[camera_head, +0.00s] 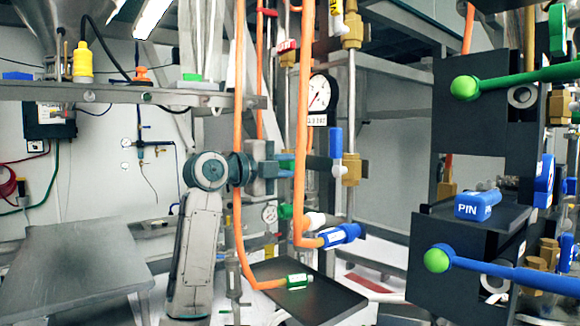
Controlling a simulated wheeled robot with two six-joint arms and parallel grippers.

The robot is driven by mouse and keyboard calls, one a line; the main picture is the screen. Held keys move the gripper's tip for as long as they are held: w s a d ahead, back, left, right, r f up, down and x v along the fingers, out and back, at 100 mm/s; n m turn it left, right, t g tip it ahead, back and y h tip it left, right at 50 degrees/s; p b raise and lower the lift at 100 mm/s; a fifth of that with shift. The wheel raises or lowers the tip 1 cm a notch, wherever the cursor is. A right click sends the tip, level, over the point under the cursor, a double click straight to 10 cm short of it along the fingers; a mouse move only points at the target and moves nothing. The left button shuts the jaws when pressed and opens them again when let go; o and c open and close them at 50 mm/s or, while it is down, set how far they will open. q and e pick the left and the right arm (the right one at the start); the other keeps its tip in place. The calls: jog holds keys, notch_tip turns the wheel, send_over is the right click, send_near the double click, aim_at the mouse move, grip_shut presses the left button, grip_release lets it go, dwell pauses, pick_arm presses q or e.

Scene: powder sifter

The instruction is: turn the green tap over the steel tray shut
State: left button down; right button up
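A small green tap handle (286,211) sits low among the central pipes, above a dark flat tray (335,300). I cannot tell for certain that this is the named tap, or whether it is open or shut. A long green lever (530,75) with a round green end is at the upper right, in front of a black panel. My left arm rises from the bottom, bends at a grey-teal joint and points right. Its gripper end (284,166) is among the hoses, above and apart from the small green handle; its fingers are not clear. My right gripper is not in view.
Orange hoses (302,120) hang in front of the pipes, one ending in a green-tipped connector (298,281) at the dark tray. A blue lever (335,143) and a gauge (319,93) stand close by. A grey table (75,270) is at the left. Black panels crowd the right.

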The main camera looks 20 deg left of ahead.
pick_arm(q)
jog(key=shift+f, duration=0.15)
jog(key=c, duration=1.5)
grip_release()
jog(key=shift+o, duration=1.1)
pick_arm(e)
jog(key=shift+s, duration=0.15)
pick_arm(q)
jog(key=shift+s, duration=0.1)
jog(key=b+v, duration=0.2)
jog(key=v, duration=0.3)
jog(key=b, duration=0.1)
send_near(286, 167)
jog(key=shift+s, duration=0.1)
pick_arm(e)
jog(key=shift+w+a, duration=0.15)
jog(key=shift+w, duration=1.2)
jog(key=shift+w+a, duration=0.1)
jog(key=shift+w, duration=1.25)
